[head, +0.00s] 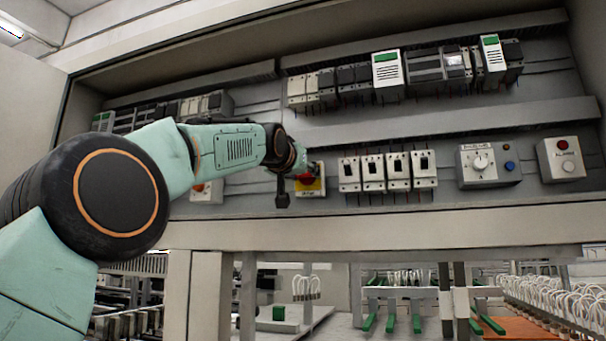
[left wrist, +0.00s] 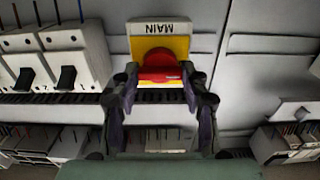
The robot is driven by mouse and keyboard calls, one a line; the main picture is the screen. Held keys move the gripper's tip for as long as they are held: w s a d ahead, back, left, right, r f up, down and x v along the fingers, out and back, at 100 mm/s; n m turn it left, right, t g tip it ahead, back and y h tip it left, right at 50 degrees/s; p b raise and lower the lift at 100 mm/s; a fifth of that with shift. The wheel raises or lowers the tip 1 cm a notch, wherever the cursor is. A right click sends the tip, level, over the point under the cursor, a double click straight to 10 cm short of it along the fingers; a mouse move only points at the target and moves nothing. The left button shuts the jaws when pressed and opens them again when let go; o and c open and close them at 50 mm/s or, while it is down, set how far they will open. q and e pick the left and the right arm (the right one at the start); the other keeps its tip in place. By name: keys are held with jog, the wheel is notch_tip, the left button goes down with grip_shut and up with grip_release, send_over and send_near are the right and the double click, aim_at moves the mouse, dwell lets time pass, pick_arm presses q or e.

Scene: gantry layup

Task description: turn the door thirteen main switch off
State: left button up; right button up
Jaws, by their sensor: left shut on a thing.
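The main switch, a red rotary knob on a yellow plate, is on the panel in the head view (head: 308,187). In the left wrist view its red knob (left wrist: 160,67) sits on the yellow plate below an upside-down MAIN label (left wrist: 162,27). My left gripper (head: 294,180) is at the switch, and it also shows in the left wrist view (left wrist: 160,82) with one finger on each side of the red knob, shut on it. The knob's exact angle is hard to read, as the fingers and the view hide part of it. My right gripper is not in view.
Several white breakers (head: 386,171) stand right of the switch. Further right are a box with a dial (head: 479,161) and a box with a red lamp (head: 565,158). Rows of modules (head: 400,73) run above. A cabinet ledge (head: 400,232) runs below the panel.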

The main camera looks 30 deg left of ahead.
pick_arm(q)
jog(key=shift+w+f, duration=0.2)
jog(key=shift+f, duration=0.3)
jog(key=o, duration=0.8)
jog(key=shift+c, duration=0.2)
jog(key=o, duration=0.4)
jog(key=shift+s+r, duration=0.1)
jog(key=shift+r, duration=0.15)
jog(key=shift+s+r, duration=0.1)
jog(key=shift+r, duration=0.05)
